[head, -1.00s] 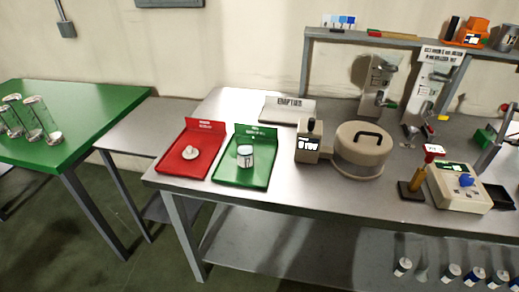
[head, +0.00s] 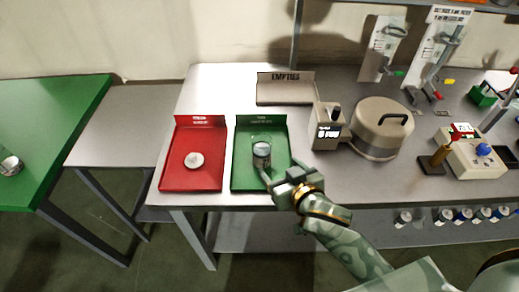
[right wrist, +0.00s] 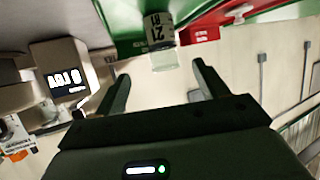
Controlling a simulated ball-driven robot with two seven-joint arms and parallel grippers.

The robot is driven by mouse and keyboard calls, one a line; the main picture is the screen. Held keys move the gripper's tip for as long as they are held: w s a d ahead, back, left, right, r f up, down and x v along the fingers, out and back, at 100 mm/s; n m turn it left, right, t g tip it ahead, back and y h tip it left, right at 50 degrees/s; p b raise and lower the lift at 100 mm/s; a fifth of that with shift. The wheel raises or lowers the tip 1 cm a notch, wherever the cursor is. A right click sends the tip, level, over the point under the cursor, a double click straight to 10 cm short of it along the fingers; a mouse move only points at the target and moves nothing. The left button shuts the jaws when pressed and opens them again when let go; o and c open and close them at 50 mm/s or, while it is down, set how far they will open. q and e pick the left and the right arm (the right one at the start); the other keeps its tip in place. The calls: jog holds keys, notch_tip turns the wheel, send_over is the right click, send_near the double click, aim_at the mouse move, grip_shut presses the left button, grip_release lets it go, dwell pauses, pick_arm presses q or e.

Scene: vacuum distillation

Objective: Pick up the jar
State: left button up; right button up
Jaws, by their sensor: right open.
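The jar (head: 261,150), clear with a pale label band, stands in the green tray (head: 243,178) on the metal bench. In the right wrist view the jar (right wrist: 160,32) shows a dark number on its label, beyond the fingertips and roughly between their lines. My right gripper (head: 279,172) is open and empty, at the front right of the jar. In the right wrist view its two fingers (right wrist: 160,80) are spread wide, apart from the jar. My left gripper is not in view.
A red tray (head: 182,180) with a small pale round piece (head: 194,160) adjoins on the left. A boxy device with a display (head: 327,130) and a round lidded vessel (head: 381,128) stand right of the green tray. An "EMPTIES" bin (head: 285,90) is behind.

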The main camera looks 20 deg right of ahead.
aim_at(266, 156)
jog(key=x, duration=0.2)
jog(key=b+x, duration=0.1)
jog(key=x, duration=0.4)
jog(key=shift+w+f+b, duration=0.15)
jog(key=shift+f+b, duration=0.2)
jog(key=b+x, duration=0.1)
jog(key=x, duration=0.1)
jog(key=b+x, duration=0.1)
jog(key=x, duration=0.2)
jog(key=shift+a+f, duration=0.25)
jog(key=shift+w+f, duration=0.1)
jog(key=shift+w, duration=0.05)
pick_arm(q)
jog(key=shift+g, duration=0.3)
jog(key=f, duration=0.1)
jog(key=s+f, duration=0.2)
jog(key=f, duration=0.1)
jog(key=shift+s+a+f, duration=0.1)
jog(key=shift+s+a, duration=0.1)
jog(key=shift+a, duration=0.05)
pick_arm(e)
jog(key=c, duration=1.2)
